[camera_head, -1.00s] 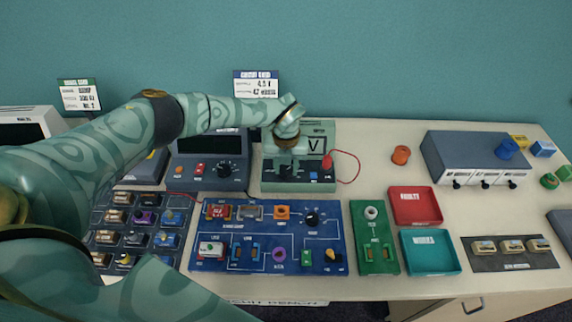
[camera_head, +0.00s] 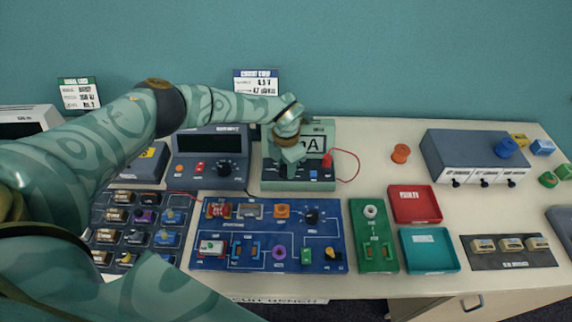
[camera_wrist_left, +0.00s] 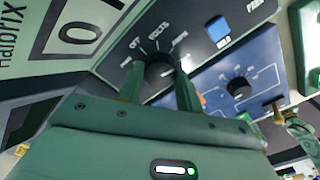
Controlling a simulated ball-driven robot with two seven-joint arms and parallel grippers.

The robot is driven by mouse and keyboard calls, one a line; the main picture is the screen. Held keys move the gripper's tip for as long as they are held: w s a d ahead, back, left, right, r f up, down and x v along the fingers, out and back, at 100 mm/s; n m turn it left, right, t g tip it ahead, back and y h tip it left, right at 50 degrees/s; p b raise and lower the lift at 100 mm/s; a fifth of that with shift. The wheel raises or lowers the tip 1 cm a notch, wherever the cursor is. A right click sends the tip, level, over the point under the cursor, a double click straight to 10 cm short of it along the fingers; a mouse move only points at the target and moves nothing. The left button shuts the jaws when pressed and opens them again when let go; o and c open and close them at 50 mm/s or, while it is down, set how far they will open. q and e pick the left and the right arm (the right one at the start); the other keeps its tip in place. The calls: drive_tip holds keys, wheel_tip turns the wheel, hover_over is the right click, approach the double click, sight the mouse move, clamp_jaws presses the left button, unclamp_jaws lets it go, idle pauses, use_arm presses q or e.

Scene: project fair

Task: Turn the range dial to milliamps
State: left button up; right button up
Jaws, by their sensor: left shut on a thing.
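The green meter (camera_head: 322,128) stands at the back middle of the bench. Its display (camera_head: 315,145) shows an "A", with the character before it partly hidden by my wrist. My left gripper (camera_head: 289,172) is on the meter's dark front panel and hides the dial in the head view. In the left wrist view, the black range dial (camera_wrist_left: 160,72) sits between the two fingers of my left gripper (camera_wrist_left: 161,86), which are shut on it. Labels including OFF and VOLTS ring the dial; its pointer is hard to make out. My right gripper is not seen.
A red plug (camera_head: 327,161) with a red lead and a blue button (camera_head: 313,174) sit right of the gripper. A grey instrument (camera_head: 211,145) stands close on the left. The blue circuit board (camera_head: 265,268) lies in front.

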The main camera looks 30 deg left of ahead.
sight(286, 168)
use_arm(q)
drive_tip(key=shift+w+m, duration=0.1)
drive_tip(key=shift+m, duration=0.7)
drive_tip(key=o, duration=1)
wheel_tip(286, 168, up, 16)
drive_tip(key=p, duration=0.1)
drive_tip(key=shift+r, duration=0.2)
